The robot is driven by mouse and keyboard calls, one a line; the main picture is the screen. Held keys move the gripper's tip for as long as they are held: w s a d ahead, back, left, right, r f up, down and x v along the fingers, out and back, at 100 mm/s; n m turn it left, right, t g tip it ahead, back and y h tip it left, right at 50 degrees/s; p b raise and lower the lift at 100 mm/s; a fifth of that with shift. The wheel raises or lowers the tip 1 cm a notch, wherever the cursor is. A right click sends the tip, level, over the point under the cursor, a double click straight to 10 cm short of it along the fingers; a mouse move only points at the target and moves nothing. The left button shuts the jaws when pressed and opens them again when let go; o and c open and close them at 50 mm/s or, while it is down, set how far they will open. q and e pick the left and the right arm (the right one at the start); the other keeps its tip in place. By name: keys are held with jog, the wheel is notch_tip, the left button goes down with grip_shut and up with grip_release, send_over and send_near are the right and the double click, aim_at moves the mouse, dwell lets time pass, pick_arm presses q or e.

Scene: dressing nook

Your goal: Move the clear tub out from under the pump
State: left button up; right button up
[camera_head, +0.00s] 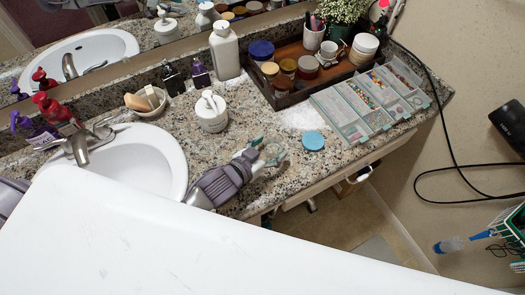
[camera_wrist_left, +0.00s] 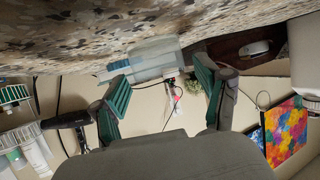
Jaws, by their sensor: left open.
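My left gripper (camera_head: 270,154) is open at the front edge of the granite counter, its teal-padded fingers apart. In the left wrist view the open fingers (camera_wrist_left: 160,72) have nothing clearly between them. I cannot make out a clear tub with certainty; a pale, glassy patch shows at the fingertips in the head view. A white jar with a pump-like top (camera_head: 211,112) stands on the counter left of the gripper, apart from it. My right gripper is not in view.
Clear compartmented boxes (camera_head: 352,108) lie at the right; one shows in the wrist view (camera_wrist_left: 152,60). A dark wooden tray (camera_head: 283,98) holds jars and a mug. A tall white bottle (camera_head: 225,52) stands behind. The sink (camera_head: 150,165) is left. A black cable hangs right.

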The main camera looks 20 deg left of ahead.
pick_arm(q)
jog(key=v, duration=1)
jog(key=shift+s+a+r, duration=0.1)
jog(key=shift+s+a, duration=0.1)
jog(key=shift+s, duration=0.15)
jog(key=shift+s+a+r, duration=0.2)
jog(key=shift+s+r, duration=0.15)
jog(key=shift+s, duration=0.15)
